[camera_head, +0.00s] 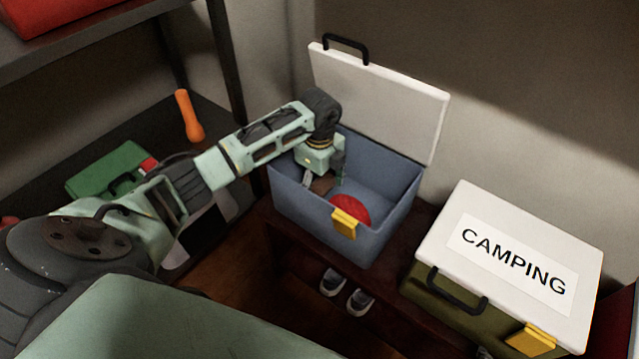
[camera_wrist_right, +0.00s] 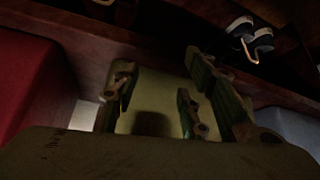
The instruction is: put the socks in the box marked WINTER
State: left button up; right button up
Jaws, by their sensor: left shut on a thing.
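A blue box (camera_head: 385,217) with a yellow latch stands open on the dark bench in the head view. Its white lid (camera_head: 385,100) is tipped back and shows no marking on the side I see. My left gripper (camera_head: 324,180) reaches down inside this box, shut on a small brown thing (camera_head: 322,186), which may be the socks; I cannot tell for sure. A red round thing (camera_head: 352,207) lies in the box, just right of the gripper. My right gripper (camera_wrist_right: 165,100) shows only in the right wrist view, fingers apart and empty.
A closed olive box (camera_head: 425,300) with a white lid marked CAMPING (camera_head: 515,262) stands to the right. Shoes (camera_head: 347,291) sit below the bench. Shelves at the left hold a green case (camera_head: 108,170) and an orange thing (camera_head: 188,115).

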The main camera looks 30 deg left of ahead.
aim_at(320, 181)
pick_arm(q)
jog(key=o, duration=1.2)
jog(key=shift+c, duration=0.2)
pick_arm(e)
jog(key=shift+w, duration=0.1)
pick_arm(q)
notch_tip(320, 181, up, 5)
jog(key=shift+r+p, duration=0.2)
jog(key=shift+p, duration=0.7)
notch_tip(320, 181, up, 7)
jog(key=p, duration=0.1)
pick_arm(e)
jog(key=s+d+g, duration=0.1)
jog(key=s+g, duration=0.2)
jog(key=s, duration=0.3)
jog(key=shift+d+r+h, duration=0.15)
jog(key=shift+d+h, duration=0.2)
jog(key=shift+h, duration=0.05)
pick_arm(q)
jog(key=shift+f, duration=0.15)
